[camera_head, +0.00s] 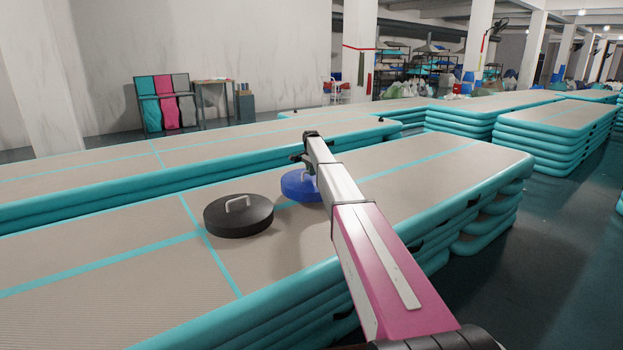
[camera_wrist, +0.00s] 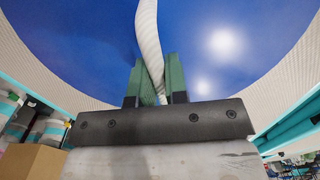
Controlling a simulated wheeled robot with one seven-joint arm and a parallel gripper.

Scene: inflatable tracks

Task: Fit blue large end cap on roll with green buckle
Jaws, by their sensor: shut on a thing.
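The blue large end cap (camera_head: 298,188) is over the stacked mat in the head view, partly hidden by my arm. Its blue face (camera_wrist: 80,40) fills much of the wrist view, with a pale curved handle (camera_wrist: 149,40) across it. My gripper (camera_wrist: 156,75) has its two green fingers closed on that handle. In the head view my gripper's fingertips are hidden near the blue cap. I cannot tell whether the cap touches the mat. Rolls (camera_wrist: 15,108) show at the left edge of the wrist view. I can make out no green buckle.
A black end cap with a pale handle (camera_head: 238,216) lies on the mat (camera_head: 120,285), left of the blue cap. More mat stacks (camera_head: 560,120) stand behind and to the right. Dark floor (camera_head: 560,240) is clear at right. A cardboard-coloured box (camera_wrist: 32,160) shows in the wrist view.

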